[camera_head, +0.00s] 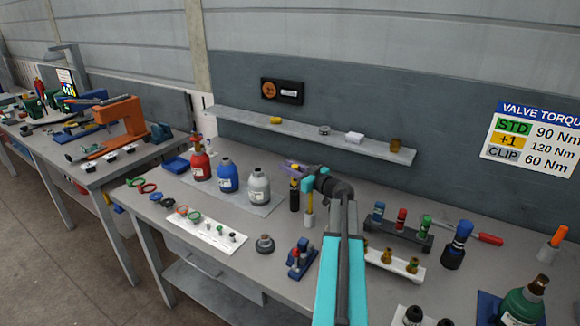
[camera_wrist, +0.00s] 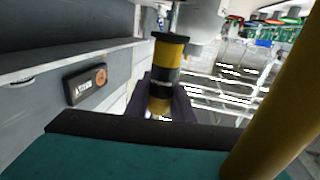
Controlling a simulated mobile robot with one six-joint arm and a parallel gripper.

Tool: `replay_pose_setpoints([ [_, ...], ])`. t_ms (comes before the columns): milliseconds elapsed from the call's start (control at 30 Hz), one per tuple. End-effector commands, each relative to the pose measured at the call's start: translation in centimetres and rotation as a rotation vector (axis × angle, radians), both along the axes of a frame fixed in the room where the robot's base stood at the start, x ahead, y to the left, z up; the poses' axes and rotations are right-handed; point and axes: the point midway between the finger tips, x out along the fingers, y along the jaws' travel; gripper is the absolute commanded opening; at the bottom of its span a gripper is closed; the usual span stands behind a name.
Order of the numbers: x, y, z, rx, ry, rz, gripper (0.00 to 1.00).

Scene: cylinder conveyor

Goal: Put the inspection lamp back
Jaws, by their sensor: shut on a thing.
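In the wrist view a long yellow shaft (camera_wrist: 275,115) runs close to the camera at the right, beside a teal and black gripper part. A yellow and black banded cylinder (camera_wrist: 165,75) is ahead of it, in front of a purple piece. The purple piece (camera_head: 292,166) also shows just left of my gripper in the head view. The lamp's holder cannot be told for sure.
Red (camera_head: 200,162), blue (camera_head: 228,176) and grey (camera_head: 258,186) bottles stand further left. A dark rack (camera_head: 397,235) of small cylinders is to the right. A wall shelf (camera_head: 300,131) runs behind.

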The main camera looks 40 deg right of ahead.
Motion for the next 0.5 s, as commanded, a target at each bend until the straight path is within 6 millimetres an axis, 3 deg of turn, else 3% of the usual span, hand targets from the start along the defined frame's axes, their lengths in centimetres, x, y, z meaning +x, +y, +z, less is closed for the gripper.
replay_pose_setpoints([
  [500,-0.01,-0.01,0.79,0.000,0.000,0.000,0.00],
])
